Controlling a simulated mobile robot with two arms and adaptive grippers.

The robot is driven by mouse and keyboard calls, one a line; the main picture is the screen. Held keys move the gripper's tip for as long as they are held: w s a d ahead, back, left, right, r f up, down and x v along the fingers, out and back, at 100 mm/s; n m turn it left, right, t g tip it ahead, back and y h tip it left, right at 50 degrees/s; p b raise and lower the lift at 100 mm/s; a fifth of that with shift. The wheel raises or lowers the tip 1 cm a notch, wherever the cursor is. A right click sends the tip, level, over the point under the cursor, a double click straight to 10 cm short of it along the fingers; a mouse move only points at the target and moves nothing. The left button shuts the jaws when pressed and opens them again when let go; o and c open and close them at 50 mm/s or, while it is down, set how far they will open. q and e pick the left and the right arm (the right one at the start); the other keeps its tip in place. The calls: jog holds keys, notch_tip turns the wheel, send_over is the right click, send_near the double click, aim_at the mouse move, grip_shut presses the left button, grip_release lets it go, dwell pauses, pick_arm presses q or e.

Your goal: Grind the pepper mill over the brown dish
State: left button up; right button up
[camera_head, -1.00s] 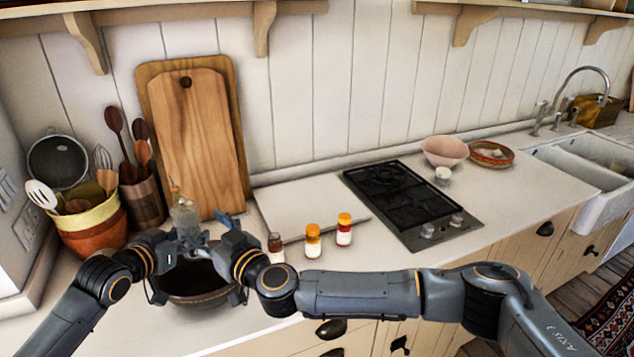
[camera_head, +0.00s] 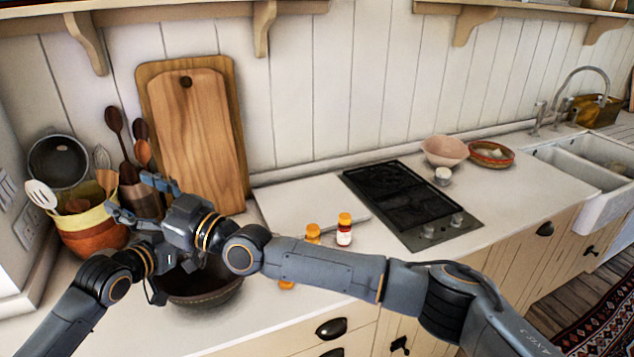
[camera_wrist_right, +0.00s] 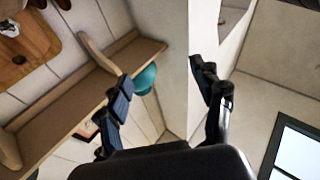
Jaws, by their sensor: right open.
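The brown dish (camera_head: 205,298) sits on the counter below my two wrists, partly covered by them. My right gripper (camera_head: 140,199) is open, raised above and left of the dish, its fingers pointing up and left toward the utensils. In the right wrist view its fingers (camera_wrist_right: 166,92) are apart with nothing between them. My left gripper (camera_head: 172,256) is low over the dish, mostly hidden behind my right wrist, so I cannot tell its jaw state. The pepper mill does not show now; my right gripper and wrist cover the place where a clear glass mill stood in view earlier.
Orange-capped jars (camera_head: 345,230) stand behind my right forearm. Yellow and terracotta bowls (camera_head: 90,240), a utensil holder (camera_head: 140,198) and cutting boards (camera_head: 200,130) crowd the back left. A black hob (camera_head: 405,200) lies to the right. A shelf (camera_wrist_right: 65,115) shows in the wrist view.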

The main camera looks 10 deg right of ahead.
jog(key=w+d+m+t+h, duration=0.2)
jog(key=w+m+t+h, duration=0.5)
jog(key=w, duration=0.6)
notch_tip(320, 180, down, 11)
jog(key=n+g+h, duration=0.1)
jog(key=n+g, duration=0.1)
jog(key=s+d+n+g+y, duration=0.1)
jog(key=s+d+n+y, duration=0.1)
jog(key=s+d, duration=0.65)
jog(key=w+d+n+t+h, duration=0.1)
jog(key=w+d+n+t, duration=0.1)
jog(key=d, duration=0.5)
jog(key=w+d+r+n+t+h, duration=0.1)
jog(key=w+d+n+t, duration=0.1)
jog(key=w+d+n, duration=0.3)
jog(key=w+d+r+n+t, duration=0.1)
jog(key=w+d+n, duration=0.2)
jog(key=d+n, duration=0.3)
jog(key=d, duration=0.4)
jog(key=shift+w+d+n+t+h, duration=0.25)
jog(key=shift+w+n+t+h, duration=0.05)
jog(key=shift+n+t+h, duration=0.1)
